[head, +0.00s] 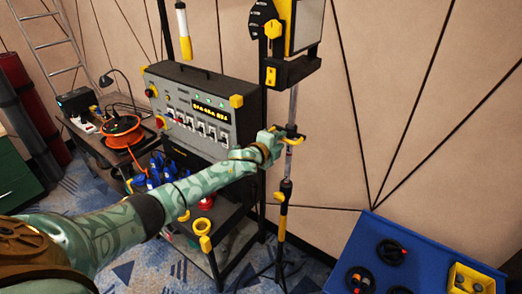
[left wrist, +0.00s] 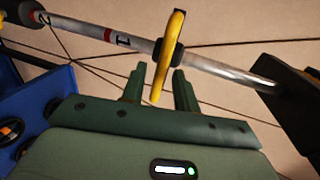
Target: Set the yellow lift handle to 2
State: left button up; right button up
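The yellow lift handle (head: 290,134) sits on the metal pole of a stand. The printed 1 (left wrist: 123,40) is beside the collar, and the 2 (left wrist: 42,17) is farther along, toward the pole's lower end. My left gripper (head: 279,138) is at the handle. In the left wrist view its two green fingers (left wrist: 158,90) stand apart, with the yellow loop between them and gaps seeming to show on both sides. My right gripper is out of view.
The pole carries a box-like lamp or screen (head: 305,25) above and a black tripod (head: 283,240) below. A grey control panel (head: 203,110) stands on a cart to the left. A blue table (head: 440,265) with black round items is at lower right.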

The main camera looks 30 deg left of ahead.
pick_arm(q)
jog(key=v, duration=1.4)
jog(key=shift+b, duration=0.35)
jog(key=shift+a, duration=0.1)
